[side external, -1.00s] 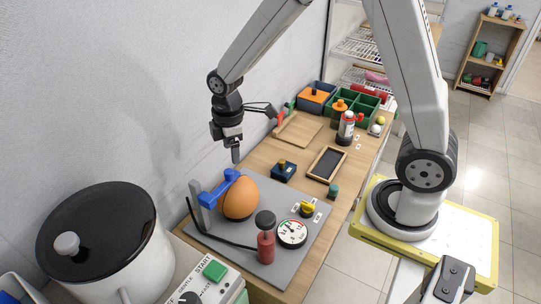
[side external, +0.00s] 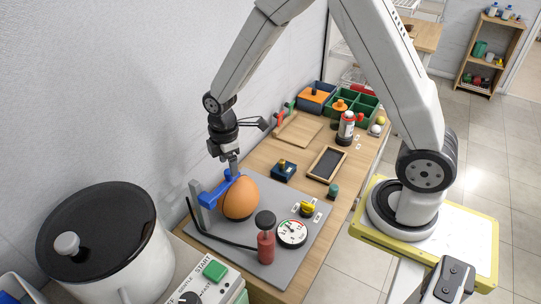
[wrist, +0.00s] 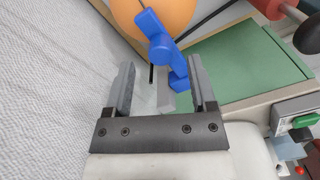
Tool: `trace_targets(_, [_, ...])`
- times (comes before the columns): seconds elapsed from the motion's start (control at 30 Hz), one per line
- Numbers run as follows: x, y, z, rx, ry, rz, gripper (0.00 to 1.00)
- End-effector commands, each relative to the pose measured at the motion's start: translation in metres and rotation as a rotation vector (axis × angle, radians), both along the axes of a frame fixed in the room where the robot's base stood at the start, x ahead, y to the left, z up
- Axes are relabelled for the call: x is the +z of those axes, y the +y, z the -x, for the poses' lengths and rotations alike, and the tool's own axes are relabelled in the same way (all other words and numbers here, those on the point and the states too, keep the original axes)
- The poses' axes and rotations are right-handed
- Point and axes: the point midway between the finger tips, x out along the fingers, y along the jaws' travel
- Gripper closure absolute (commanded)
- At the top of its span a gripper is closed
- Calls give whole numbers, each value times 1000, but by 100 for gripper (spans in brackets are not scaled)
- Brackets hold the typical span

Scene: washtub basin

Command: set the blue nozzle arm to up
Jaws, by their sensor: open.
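The blue nozzle arm (side external: 219,189) is on a grey post beside the orange ball-like body (side external: 240,199) on the grey board. In the side view it slopes, its right end higher and close to the orange body. In the wrist view the blue nozzle arm (wrist: 163,48) runs from upper left to lower right, its lower end between or just beyond the fingers. My gripper (side external: 233,174) is right above the arm's upper end, pointing down. In the wrist view my gripper (wrist: 162,88) is open, its two fingers apart. Whether a finger touches the blue arm I cannot tell.
On the board (side external: 262,273) stand a red pump with a black knob (side external: 266,244), a dial gauge (side external: 292,233) and a yellow knob (side external: 307,208). A large lidded pot (side external: 110,240) stands at left front. The wall is close behind my gripper.

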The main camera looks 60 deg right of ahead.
Motion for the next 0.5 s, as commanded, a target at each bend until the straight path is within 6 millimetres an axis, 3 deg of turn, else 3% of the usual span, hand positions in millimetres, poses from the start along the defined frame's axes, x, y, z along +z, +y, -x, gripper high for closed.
trace_targets(0.2, [-23, 0, 0, 0, 1, 0, 28])
trace_targets(0.5, [-33, 0, 0, 0, -1, 0, 28])
